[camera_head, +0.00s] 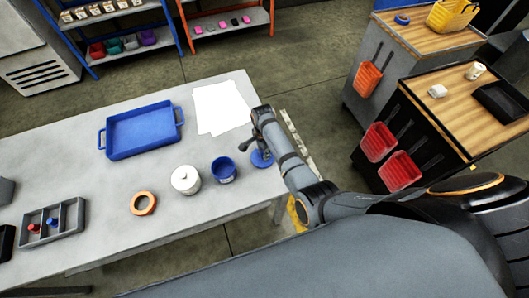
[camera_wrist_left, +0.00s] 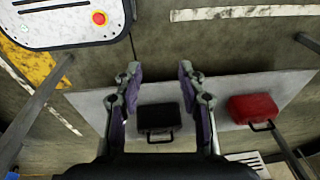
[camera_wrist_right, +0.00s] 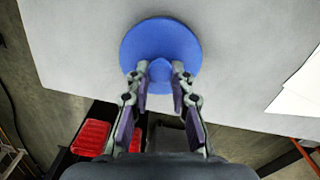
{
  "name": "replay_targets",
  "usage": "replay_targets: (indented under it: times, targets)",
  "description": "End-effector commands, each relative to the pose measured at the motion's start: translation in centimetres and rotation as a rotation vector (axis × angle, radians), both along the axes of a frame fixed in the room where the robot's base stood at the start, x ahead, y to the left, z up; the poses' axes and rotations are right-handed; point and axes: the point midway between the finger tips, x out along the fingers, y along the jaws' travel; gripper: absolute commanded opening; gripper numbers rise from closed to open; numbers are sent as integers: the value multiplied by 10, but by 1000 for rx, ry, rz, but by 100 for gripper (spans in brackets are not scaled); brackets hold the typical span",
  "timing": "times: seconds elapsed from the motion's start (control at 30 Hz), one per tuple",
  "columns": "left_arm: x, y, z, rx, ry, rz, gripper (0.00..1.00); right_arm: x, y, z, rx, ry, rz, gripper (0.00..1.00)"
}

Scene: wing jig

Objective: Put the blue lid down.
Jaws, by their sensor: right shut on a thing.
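The round blue lid (camera_head: 262,159) is at the right end of the grey table, beside the blue pot (camera_head: 223,171). In the right wrist view the lid (camera_wrist_right: 160,40) is flat, with its knob between my right fingertips (camera_wrist_right: 158,74). My right gripper (camera_head: 246,144) is shut on that knob. I cannot tell whether the lid touches the tabletop. The pot stands upright with its top uncovered. My left gripper (camera_wrist_left: 160,72) is open and empty in the left wrist view; it is not in the head view.
The grey table (camera_head: 105,196) also holds a white lidded jar (camera_head: 185,180), an orange ring (camera_head: 143,203), a blue tray (camera_head: 143,131) and white sheets (camera_head: 220,106). Below my left gripper are a black case (camera_wrist_left: 158,118) and a red case (camera_wrist_left: 253,110).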

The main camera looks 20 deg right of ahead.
Motion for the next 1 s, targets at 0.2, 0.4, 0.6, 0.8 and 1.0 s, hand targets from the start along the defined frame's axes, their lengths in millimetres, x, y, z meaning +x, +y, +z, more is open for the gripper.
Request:
replay_targets:
  times: [0.2,0.4,0.6,0.8,1.0]
  targets:
    - [-28,16,-2,20,42,-5,40,0,0,-3,0,-1,0,28]
    - [-31,18,-3,22,48,-5,40,0,0,-3,0,-1,0,44]
    - [-22,13,-2,17,33,-4,40,0,0,-2,0,-1,0,44]
    - [-17,10,1,12,26,-3,40,2,0,24,1,-5,-1,44]
    - [-18,10,-3,13,27,-3,40,3,0,73,0,-5,-1,44]
